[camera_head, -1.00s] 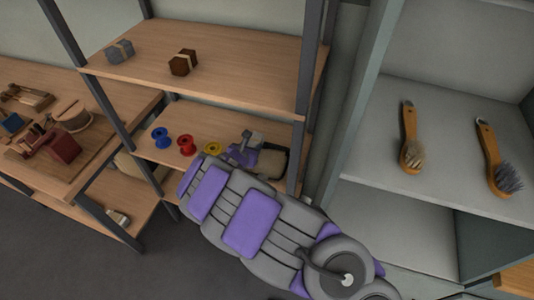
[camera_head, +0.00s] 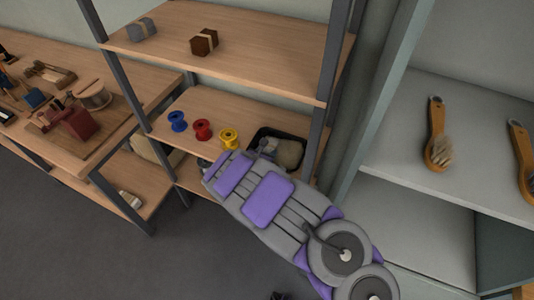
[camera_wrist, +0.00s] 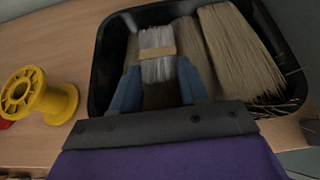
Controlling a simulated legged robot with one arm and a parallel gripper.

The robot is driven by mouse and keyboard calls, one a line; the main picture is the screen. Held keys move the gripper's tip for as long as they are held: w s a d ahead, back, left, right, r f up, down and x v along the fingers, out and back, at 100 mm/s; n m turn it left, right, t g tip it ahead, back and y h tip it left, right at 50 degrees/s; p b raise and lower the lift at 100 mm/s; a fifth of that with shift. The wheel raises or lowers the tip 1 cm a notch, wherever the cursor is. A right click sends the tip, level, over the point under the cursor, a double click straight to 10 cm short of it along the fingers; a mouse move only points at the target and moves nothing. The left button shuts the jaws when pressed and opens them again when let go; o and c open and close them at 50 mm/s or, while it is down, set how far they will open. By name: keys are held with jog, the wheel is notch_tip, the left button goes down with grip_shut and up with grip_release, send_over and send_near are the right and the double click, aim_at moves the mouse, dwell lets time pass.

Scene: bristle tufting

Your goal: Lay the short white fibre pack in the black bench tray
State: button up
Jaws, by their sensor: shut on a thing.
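The black bench tray (camera_head: 281,133) stands on the middle shelf, right of the spools. It also shows in the wrist view (camera_wrist: 98,70). My gripper (camera_wrist: 158,88) is over the tray's left part, shut on the short white fibre pack (camera_wrist: 157,42). The pack is pale with a tan band and lies between my two blue-grey fingers, inside the tray's outline. Whether it touches the tray floor I cannot tell. In the head view my arm partly hides the tray, and the gripper (camera_head: 262,151) shows small at its left side.
Long tan fibre bundles (camera_wrist: 238,50) fill the tray's right part, close beside the pack. Yellow (camera_head: 229,138), red (camera_head: 202,129) and blue (camera_head: 177,121) spools stand left of it. A grey pack (camera_head: 142,29) and a brown pack (camera_head: 204,41) lie on the shelf above. A dark post (camera_head: 318,125) stands at right.

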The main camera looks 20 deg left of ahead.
jog(key=shift+a, duration=0.2)
jog(key=o, duration=0.8)
jog(key=shift+a+f, duration=0.1)
jog(key=shift+a, duration=0.05)
jog(key=shift+c, duration=0.2)
jog(key=o, duration=0.4)
jog(key=shift+d, duration=0.35)
jog(key=shift+s+r, duration=0.3)
jog(key=p+v, duration=0.3)
jog(key=v, duration=0.8)
